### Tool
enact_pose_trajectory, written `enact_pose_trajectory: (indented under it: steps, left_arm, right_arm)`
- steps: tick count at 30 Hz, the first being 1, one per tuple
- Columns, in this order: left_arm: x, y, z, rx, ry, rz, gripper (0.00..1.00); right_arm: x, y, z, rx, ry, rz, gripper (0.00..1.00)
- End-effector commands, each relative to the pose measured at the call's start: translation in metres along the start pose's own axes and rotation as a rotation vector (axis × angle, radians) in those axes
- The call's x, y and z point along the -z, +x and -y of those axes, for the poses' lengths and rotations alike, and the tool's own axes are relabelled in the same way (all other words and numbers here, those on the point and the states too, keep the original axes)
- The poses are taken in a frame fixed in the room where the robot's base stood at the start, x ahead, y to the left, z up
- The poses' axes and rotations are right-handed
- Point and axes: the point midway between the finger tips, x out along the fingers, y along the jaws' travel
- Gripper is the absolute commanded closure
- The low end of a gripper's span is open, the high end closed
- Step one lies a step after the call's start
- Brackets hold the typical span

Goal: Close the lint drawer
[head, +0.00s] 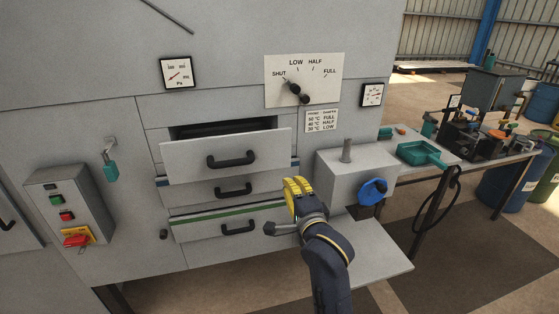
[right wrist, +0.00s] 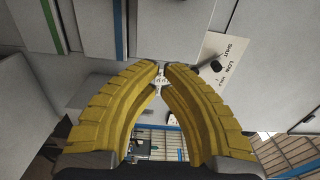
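Three grey drawers are stacked in the grey machine front in the head view. The top drawer (head: 270,146) stands pulled out, with a dark opening above its front and a black handle. The middle drawer (head: 205,194) has a blue edge strip. The bottom drawer (head: 200,232) has a green strip along its top and also stands out a little. No label shows which is the lint drawer. My right gripper (head: 297,188) has yellow fingers, is nearly closed and empty, and is right of the drawers, apart from the handles. Its fingertips (right wrist: 161,66) almost meet in the wrist view. My left gripper is out of view.
A grey box with a blue knob (head: 373,191) stands right of the drawers, with a flat grey plate (head: 375,255) below. A switch box (head: 68,207) is at left. The dial panel (head: 304,80) is above. A cluttered bench (head: 455,155) is at far right.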

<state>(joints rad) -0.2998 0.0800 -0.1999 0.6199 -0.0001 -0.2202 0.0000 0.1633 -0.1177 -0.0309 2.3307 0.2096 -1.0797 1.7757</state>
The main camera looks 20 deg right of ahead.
Motion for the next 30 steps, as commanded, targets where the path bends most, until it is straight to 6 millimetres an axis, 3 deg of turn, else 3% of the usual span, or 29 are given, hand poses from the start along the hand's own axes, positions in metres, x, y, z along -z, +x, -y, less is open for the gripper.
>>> enact_pose_trajectory:
  steps: [8,21,30]
  left_arm:
    - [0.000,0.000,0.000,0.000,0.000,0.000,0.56]
    - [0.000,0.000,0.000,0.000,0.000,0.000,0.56]
    - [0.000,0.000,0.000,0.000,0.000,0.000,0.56]
  right_arm:
    - [0.000,0.020,0.001,0.001,0.024,0.000,1.00]
    - [0.000,0.096,0.000,0.000,0.021,0.000,1.00]
    - [0.000,0.130,0.000,0.000,0.023,0.000,1.00]
